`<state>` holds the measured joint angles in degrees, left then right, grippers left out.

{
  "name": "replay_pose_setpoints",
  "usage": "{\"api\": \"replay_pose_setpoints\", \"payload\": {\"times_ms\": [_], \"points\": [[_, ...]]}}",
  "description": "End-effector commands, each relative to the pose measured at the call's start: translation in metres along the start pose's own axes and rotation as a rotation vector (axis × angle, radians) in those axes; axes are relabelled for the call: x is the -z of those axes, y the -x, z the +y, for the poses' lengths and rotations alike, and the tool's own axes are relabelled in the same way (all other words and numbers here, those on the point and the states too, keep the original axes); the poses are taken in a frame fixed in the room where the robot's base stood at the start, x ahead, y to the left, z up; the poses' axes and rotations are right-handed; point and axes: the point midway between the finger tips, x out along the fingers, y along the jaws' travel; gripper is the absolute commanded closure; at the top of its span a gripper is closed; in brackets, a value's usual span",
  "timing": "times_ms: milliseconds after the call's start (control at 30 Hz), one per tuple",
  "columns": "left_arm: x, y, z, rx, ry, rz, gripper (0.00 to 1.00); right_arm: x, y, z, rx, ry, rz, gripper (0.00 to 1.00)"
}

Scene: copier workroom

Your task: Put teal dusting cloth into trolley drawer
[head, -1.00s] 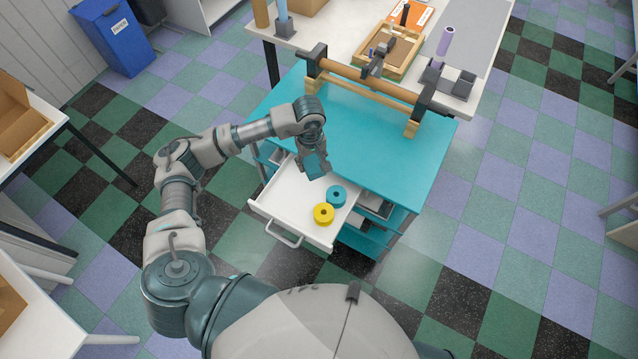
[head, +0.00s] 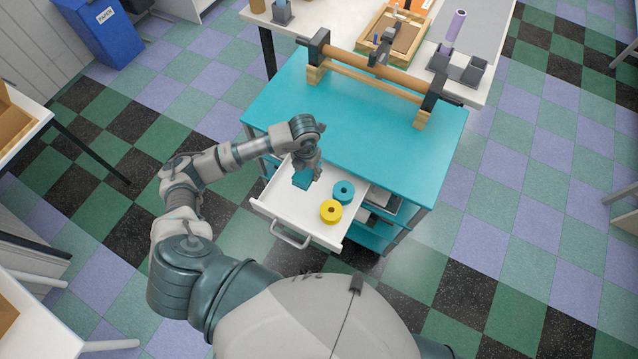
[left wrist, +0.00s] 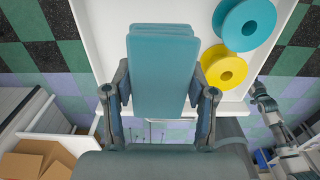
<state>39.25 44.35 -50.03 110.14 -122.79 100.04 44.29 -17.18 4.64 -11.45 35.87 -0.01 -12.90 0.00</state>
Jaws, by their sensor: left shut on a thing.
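The teal dusting cloth (head: 302,179) is a small folded block. It also shows large in the left wrist view (left wrist: 163,75), its layers pressed together. My left gripper (head: 305,172) is shut on it, with a finger on each side in the left wrist view (left wrist: 160,95). The white trolley drawer (head: 285,210) is pulled open from the teal trolley (head: 345,125). The cloth is over the back left part of the drawer. I cannot tell whether it touches the drawer floor. My right gripper is in neither view.
A teal spool (head: 344,190) and a yellow spool (head: 331,211) lie in the drawer's right part, clear of the cloth. The drawer's left front is bare. The trolley top overhangs the drawer's back and carries a wooden roller stand (head: 375,82).

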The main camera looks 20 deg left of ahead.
Motion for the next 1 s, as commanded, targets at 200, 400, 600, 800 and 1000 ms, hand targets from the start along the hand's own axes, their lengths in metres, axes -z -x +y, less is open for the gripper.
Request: {"api": "replay_pose_setpoints", "payload": {"times_ms": [200,400,600,800,1000], "points": [[0.001,-0.041,-0.001,-0.002,0.027,0.005,0.77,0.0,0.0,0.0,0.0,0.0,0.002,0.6],[0.0,-0.062,-0.002,0.0,0.024,0.001,0.77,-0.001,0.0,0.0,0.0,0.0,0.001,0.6],[0.001,-0.089,0.0,0.0,0.024,0.004,0.77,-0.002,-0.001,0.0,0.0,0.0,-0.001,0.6],[0.0,-0.099,0.0,0.0,0.023,0.0,0.77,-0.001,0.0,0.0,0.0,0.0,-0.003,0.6],[0.0,-0.1,0.0,0.0,0.023,0.0,0.41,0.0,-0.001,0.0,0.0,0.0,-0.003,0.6]]}}
